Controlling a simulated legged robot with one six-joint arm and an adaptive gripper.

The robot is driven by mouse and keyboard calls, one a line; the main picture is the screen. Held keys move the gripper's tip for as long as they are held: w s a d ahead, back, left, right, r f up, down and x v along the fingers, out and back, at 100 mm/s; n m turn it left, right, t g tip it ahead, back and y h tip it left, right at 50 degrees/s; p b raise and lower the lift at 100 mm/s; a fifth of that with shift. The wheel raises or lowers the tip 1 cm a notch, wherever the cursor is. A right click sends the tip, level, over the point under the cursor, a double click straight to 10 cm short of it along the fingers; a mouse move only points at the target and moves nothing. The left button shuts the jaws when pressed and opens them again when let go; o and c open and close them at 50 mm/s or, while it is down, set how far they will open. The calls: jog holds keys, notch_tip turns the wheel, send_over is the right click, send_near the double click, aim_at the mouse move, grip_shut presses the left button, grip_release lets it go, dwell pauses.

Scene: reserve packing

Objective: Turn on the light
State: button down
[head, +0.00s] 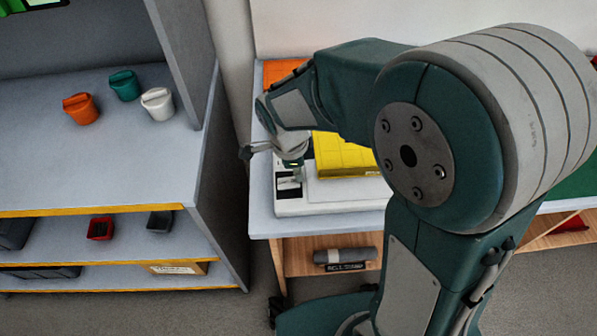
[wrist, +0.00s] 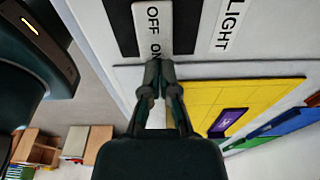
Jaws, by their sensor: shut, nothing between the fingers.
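In the wrist view a white rocker switch (wrist: 152,22) marked OFF and ON sits on a black plate (wrist: 121,25). A white label (wrist: 229,24) beside it reads LIGHT. My gripper (wrist: 159,64) is shut and empty, with its fingertips at the ON end of the switch. I cannot tell whether they touch it or which way the switch is tilted. In the head view my gripper (head: 292,164) points down over the black-and-white switch area of a white panel (head: 325,207). My arm hides part of that area.
A yellow container (head: 345,160) stands right behind the switch area, close to my gripper. An orange container (head: 283,70) is farther back. A grey shelf unit (head: 95,160) on the left carries several small buckets. A grey roll (head: 345,254) lies on the shelf below the panel.

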aim_at(286, 181)
jog(key=shift+a+f, duration=0.25)
jog(key=shift+a, duration=0.95)
jog(key=shift+s+d+f, duration=0.1)
jog(key=shift+d+f, duration=0.05)
jog(key=shift+d, duration=0.35)
jog(key=shift+d+f, duration=0.15)
jog(key=shift+d, duration=0.3)
jog(key=shift+a+r, duration=0.2)
jog(key=shift+a, duration=1.15)
